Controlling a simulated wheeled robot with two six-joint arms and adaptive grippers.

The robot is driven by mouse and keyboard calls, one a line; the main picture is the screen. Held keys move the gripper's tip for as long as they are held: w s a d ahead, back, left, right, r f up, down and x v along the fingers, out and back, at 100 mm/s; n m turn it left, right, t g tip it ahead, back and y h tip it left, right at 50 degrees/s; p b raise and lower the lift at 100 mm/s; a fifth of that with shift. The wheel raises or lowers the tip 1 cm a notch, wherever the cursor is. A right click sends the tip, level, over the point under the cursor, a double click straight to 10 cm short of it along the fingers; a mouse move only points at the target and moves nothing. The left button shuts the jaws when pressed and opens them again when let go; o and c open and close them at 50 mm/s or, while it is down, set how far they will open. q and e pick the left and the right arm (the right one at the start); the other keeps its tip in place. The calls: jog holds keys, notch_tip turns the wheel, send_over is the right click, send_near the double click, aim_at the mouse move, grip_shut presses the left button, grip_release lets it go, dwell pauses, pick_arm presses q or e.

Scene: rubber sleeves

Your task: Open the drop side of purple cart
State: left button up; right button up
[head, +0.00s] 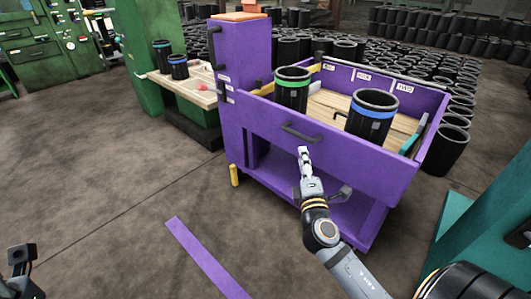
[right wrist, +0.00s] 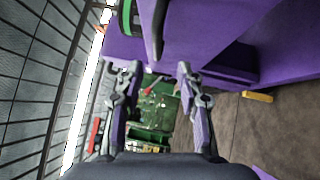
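The purple cart (head: 236,60) stands in the middle of the head view. Its front side panel (head: 350,158) is upright and carries a dark bar handle (head: 300,132). The handle also shows in the right wrist view (right wrist: 157,30), beyond and between the fingertips. My right gripper (head: 304,154) is just below the handle in the head view; in the right wrist view (right wrist: 154,72) its fingers are apart with nothing between them. Part of my left gripper (head: 21,258) shows at the lower left, far from the cart; its opening is unclear.
Two black sleeves, one green-banded (head: 292,88) and one blue-banded (head: 372,115), stand in the cart. Many black sleeves (head: 455,135) stand behind it. A bench (head: 185,92) is left of the cart. A teal structure (head: 490,225) is at right.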

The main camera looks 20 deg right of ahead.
aim_at(298, 133)
jog(key=x, duration=1)
jog(key=shift+w+d+r+b, duration=0.1)
jog(key=shift+w+r+b, duration=0.15)
jog(key=shift+b, duration=0.1)
jog(key=shift+s, duration=0.1)
grip_shut()
